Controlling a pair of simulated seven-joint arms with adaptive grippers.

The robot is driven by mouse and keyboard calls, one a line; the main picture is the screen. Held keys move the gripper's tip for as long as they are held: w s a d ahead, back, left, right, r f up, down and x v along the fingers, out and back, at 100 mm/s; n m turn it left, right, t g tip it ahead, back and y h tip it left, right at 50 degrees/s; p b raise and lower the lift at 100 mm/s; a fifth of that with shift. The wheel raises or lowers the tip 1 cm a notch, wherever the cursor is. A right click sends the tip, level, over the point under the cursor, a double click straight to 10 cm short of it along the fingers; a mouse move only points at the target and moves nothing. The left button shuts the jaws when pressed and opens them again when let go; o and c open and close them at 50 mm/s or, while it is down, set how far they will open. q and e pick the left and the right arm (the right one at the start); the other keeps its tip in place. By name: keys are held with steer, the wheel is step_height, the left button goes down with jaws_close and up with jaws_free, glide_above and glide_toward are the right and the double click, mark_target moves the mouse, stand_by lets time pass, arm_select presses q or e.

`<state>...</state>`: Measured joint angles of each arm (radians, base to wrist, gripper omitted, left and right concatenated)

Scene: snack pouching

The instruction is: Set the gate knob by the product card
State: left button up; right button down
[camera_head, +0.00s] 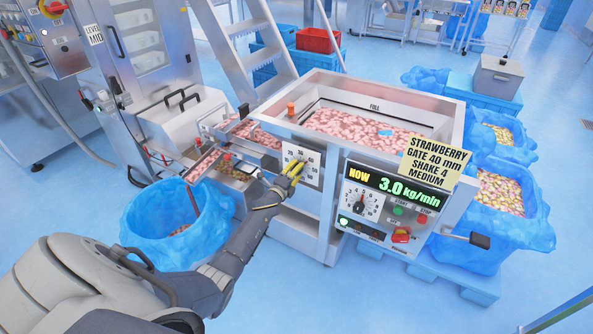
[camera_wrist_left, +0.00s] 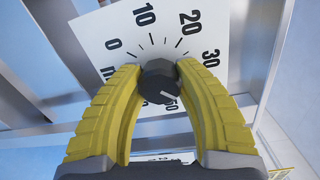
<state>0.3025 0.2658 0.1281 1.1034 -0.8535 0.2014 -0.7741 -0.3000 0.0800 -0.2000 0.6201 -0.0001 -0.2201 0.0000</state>
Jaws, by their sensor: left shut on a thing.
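The yellow product card (camera_head: 433,163) reads "STRAWBERRY GATE 40 mm SHAKE 4 MEDIUM" and stands at the hopper's right front corner. The gate knob (camera_wrist_left: 158,80) is dark and round, on a white dial plate (camera_head: 302,158) with 0, 10, 20 and 30 visible. Its white pointer line faces down and slightly right, near a partly covered number that seems to end in 0. My left gripper (camera_head: 292,170) is shut on the knob, its yellow fingers on both sides in the left wrist view (camera_wrist_left: 159,88). They hide the lower scale. My right gripper is out of view.
A control panel (camera_head: 391,209) right of the dial shows "NOW 3.0 kg/min", a second numbered knob (camera_head: 361,202) and buttons. The hopper (camera_head: 450,112) holds pink pieces. A blue-lined bin (camera_head: 150,225) stands left of my arm. Lined bins (camera_head: 535,225) stand at the right.

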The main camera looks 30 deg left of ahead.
arm_select(q)
steer(key=o, duration=1.4)
steer(key=shift+c, duration=0.2)
steer(key=s, duration=1.2)
steer(key=shift+d+r, duration=0.25)
steer(key=shift+d, duration=0.2)
